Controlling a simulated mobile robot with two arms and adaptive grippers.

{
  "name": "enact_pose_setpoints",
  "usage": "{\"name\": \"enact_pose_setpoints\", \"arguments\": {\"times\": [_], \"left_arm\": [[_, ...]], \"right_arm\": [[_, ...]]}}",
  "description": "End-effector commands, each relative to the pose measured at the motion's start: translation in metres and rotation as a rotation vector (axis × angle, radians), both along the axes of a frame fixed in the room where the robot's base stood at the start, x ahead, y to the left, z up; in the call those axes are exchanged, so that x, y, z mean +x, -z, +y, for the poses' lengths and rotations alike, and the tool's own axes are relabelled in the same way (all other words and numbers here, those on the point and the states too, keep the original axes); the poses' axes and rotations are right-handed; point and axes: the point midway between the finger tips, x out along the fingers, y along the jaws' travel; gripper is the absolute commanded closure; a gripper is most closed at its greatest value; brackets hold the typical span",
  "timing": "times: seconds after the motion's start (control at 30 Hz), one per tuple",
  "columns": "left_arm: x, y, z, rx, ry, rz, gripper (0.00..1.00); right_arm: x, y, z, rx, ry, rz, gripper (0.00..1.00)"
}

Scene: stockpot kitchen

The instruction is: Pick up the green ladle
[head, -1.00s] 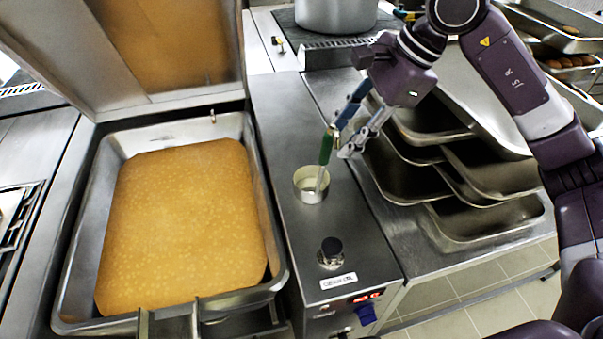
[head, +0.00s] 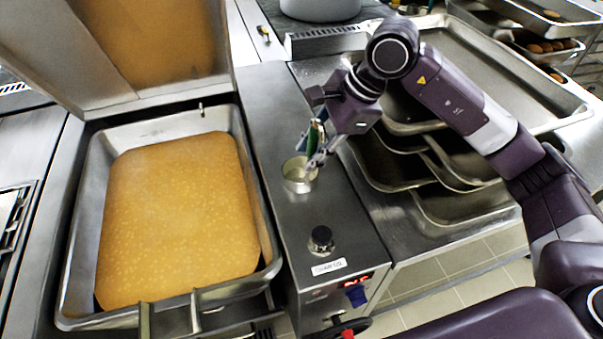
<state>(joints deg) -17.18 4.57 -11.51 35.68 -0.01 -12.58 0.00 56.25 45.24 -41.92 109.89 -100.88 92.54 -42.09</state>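The green ladle (head: 302,143) stands in a small metal pot (head: 298,174) on the steel counter right of the large pan. Only part of its green handle shows; my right gripper covers much of it and the pot hides its lower end. My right gripper (head: 316,146) is at the handle, just above the pot's rim. Its fingers overlap the handle in the head view, and I cannot tell whether they are closed on it. My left gripper is not in view.
A large tilting pan (head: 74,270) filled with yellow-orange food stands at left, lid raised. Stacked metal trays (head: 455,199) lie to the right. A black knob (head: 321,240) and a red display (head: 357,281) are at the counter's front. A stockpot (head: 320,8) stands at the back.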

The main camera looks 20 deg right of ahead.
Motion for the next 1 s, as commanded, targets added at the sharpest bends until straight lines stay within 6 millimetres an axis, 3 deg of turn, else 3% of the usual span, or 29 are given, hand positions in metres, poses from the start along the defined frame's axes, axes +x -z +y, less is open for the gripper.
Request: {"name": "enact_pose_setpoints", "arguments": {"times": [0.23, 1.0], "left_arm": [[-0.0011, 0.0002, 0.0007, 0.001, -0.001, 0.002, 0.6], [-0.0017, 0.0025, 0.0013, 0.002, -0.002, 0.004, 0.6]], "right_arm": [[0.0, -0.0003, 0.0, 0.0, 0.0, 0.0, 1.0], [0.0011, -0.0094, 0.0004, 0.003, 0.0, -0.004, 1.0]]}}
